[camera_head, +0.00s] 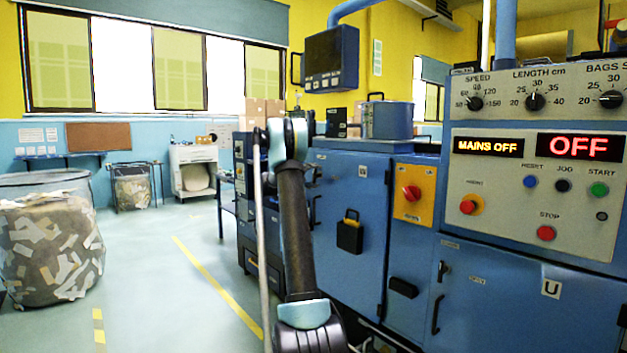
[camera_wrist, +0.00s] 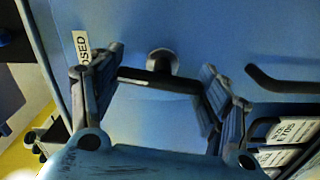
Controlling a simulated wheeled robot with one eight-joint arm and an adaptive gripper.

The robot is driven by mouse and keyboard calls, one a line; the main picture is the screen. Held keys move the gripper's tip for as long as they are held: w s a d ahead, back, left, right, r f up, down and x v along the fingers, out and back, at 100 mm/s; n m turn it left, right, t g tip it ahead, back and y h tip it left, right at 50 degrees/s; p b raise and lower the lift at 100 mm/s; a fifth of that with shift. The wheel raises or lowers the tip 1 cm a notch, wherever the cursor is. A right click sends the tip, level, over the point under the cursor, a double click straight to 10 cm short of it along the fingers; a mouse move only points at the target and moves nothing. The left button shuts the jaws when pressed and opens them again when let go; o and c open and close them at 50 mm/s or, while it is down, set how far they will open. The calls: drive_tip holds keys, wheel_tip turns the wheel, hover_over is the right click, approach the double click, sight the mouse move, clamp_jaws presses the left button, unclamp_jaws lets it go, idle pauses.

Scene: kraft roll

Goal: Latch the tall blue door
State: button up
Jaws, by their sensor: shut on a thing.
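The blue door surface (camera_wrist: 215,30) fills the wrist view. A black latch lever (camera_wrist: 150,77) with a rounded pivot sits on it. My gripper (camera_wrist: 160,68) is shut on this lever, one finger at each end. A white label ending in "OSED" (camera_wrist: 82,48) is beside the left finger. A black handle (camera_wrist: 285,82) is fixed to the right. In the head view, a tall blue door (camera_head: 345,185) stands behind my arm and appears flush with its cabinet. My fingers and the held lever cannot be made out there.
A wire bin (camera_head: 50,240) stands left. The floor (camera_head: 175,290) between is clear.

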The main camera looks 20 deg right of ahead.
drive_tip(key=shift+w+a+f+n, duration=0.1)
drive_tip(key=shift+n, duration=1)
drive_tip(key=o, duration=1.1)
drive_tip(key=shift+f, duration=0.15)
drive_tip(key=v, duration=1.2)
